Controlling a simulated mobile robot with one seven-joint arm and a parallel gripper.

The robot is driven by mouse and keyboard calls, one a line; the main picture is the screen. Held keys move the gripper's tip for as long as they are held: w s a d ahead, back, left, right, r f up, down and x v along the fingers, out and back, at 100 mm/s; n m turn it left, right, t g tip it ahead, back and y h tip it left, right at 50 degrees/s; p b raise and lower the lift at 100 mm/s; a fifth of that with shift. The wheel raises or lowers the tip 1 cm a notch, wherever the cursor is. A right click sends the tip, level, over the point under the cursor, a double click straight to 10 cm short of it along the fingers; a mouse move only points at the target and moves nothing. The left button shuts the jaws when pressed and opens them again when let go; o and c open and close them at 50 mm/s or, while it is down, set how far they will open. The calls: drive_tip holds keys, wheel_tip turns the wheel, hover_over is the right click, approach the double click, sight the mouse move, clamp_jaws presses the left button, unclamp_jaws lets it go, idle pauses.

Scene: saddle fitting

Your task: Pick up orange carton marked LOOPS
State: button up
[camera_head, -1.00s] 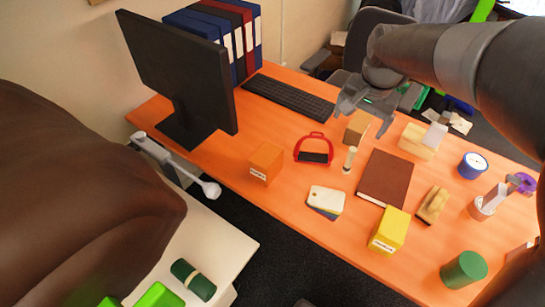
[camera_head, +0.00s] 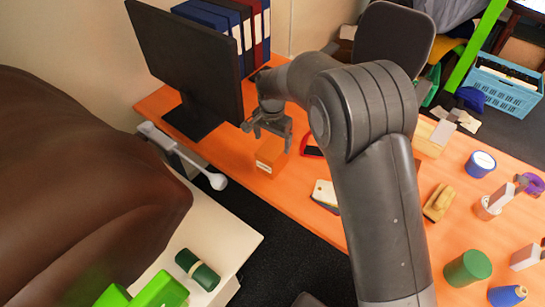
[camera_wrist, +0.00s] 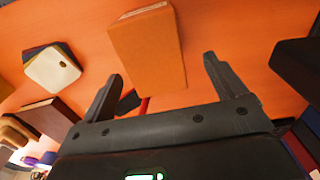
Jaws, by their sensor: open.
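The orange carton (camera_head: 270,157) stands on the orange desk, right of the monitor's base, with a small white label low on its front; the lettering is too small to read. My gripper (camera_head: 268,133) is open and empty, just above and behind the carton in the head view. In the wrist view the carton (camera_wrist: 150,48) lies ahead of and partly between the spread fingertips (camera_wrist: 162,68). The jaws appear apart from it; the exact gap cannot be told.
The black monitor (camera_head: 190,65) stands close on the left. Pale cards (camera_head: 326,193) lie right of the carton, and a red-handled item (camera_head: 312,148) is partly behind my arm. A brown book (camera_wrist: 48,118) shows in the wrist view. My arm hides much of the desk's middle.

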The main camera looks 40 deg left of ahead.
drive_tip(key=shift+f, duration=0.9)
drive_tip(key=shift+s+d+f, duration=0.1)
drive_tip(key=shift+s+f, duration=0.05)
drive_tip(key=shift+f, duration=0.75)
drive_tip(key=shift+s+d+f, duration=0.1)
drive_tip(key=shift+d+f, duration=0.05)
drive_tip(key=shift+f, duration=0.75)
drive_tip(key=shift+s+d+f, duration=0.1)
drive_tip(key=shift+s+f, duration=0.05)
drive_tip(key=shift+f, duration=0.75)
drive_tip(key=shift+c, duration=0.3)
drive_tip(key=c, duration=1.2)
